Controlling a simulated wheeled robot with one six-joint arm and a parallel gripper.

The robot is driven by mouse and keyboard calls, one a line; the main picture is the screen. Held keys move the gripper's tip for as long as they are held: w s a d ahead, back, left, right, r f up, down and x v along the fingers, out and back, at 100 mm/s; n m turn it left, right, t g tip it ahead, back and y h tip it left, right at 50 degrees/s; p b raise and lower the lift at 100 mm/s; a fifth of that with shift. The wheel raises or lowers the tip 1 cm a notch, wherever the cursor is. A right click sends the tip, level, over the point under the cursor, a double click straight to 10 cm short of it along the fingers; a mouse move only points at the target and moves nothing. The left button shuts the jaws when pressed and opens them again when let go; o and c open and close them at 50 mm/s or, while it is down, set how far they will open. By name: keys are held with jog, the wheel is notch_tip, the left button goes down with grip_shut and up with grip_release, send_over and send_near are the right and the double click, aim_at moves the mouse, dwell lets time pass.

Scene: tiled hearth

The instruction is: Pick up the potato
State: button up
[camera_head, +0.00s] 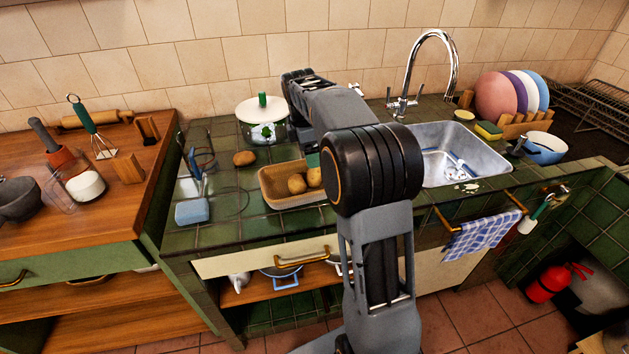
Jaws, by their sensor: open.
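A brown potato-like item (244,158) lies alone on the green tiled counter, left of a wicker basket (283,206). Two lighter round potatoes, one on the left (297,184) and one on the right (314,177), sit in the basket. My arm rises in front of the counter and hides the basket's right end. Its far end, at the upper middle near the white pot, is apart from these items in the picture. My gripper's fingers are hidden behind the arm, so I cannot see their place or what is between them.
A white lidded pot (262,120) stands behind the basket. A blue-handled brush (193,190) is at the counter's left. The sink (455,152) and tap (410,85) are right of my arm. A plate rack (522,122) stands further right. A wooden worktop (95,215) adjoins on the left.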

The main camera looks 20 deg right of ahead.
aim_at(314, 171)
jog(key=shift+s+d+f+b, duration=0.15)
jog(key=shift+f+b, duration=0.15)
jog(key=shift+f, duration=1.1)
jog(key=shift+d+f+b, duration=0.2)
jog(key=shift+f+b, duration=0.05)
jog(key=shift+f, duration=1.2)
jog(key=shift+s+d+f+b, duration=0.15)
jog(key=shift+f+b, duration=0.15)
jog(key=shift+f, duration=1.1)
jog(key=shift+w, duration=0.1)
jog(key=c, duration=0.6)
jog(key=shift+o, duration=0.2)
jog(key=shift+r, duration=0.1)
